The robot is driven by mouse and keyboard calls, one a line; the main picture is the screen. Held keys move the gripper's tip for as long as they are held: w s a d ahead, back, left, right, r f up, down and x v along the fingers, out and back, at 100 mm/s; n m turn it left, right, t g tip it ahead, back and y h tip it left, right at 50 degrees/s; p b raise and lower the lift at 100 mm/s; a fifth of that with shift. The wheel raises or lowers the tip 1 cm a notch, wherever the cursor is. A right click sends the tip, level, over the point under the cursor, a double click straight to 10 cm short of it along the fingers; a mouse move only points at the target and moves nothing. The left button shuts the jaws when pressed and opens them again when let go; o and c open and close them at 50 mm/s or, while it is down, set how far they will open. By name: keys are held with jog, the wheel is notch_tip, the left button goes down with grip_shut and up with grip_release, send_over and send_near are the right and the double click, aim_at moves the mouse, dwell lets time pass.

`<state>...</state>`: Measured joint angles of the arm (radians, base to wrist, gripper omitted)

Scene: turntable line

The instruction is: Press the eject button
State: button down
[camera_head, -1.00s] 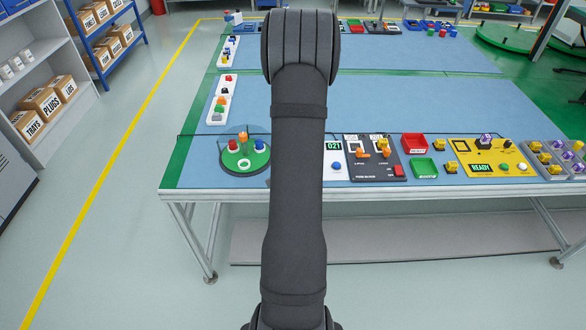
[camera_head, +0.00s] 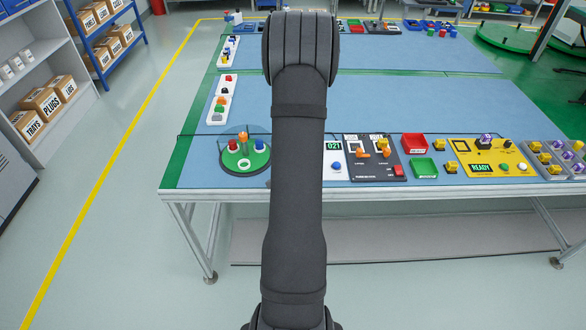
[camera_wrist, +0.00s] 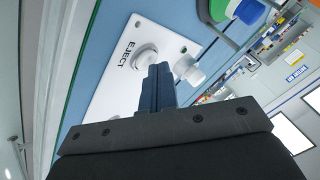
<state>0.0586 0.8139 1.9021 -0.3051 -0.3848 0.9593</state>
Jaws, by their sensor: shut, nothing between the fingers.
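In the wrist view a white panel (camera_wrist: 108,83) carries the printed word EJECT. Beside that word is a round white button (camera_wrist: 145,56). A pale, rounded knob-like part (camera_wrist: 188,68) shows on the other side of my fingers. My gripper (camera_wrist: 159,70) is shut and empty, its dark fingertips appearing close to the white button. I cannot tell whether they touch it. In the head view my arm covers the middle of the bench, and the EJECT panel and my gripper cannot be made out.
A green turntable (camera_head: 230,165) with red, orange, blue and white parts stands left of my arm. To the right are a 021 panel (camera_head: 335,148), a dark switch panel (camera_head: 365,173), red and green trays and a yellow READY station (camera_head: 463,156). The blue bench behind is mostly clear.

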jog(key=shift+r, duration=0.85)
jog(key=shift+r, duration=2.5)
jog(key=shift+f, duration=0.1)
jog(key=shift+r, duration=1.95)
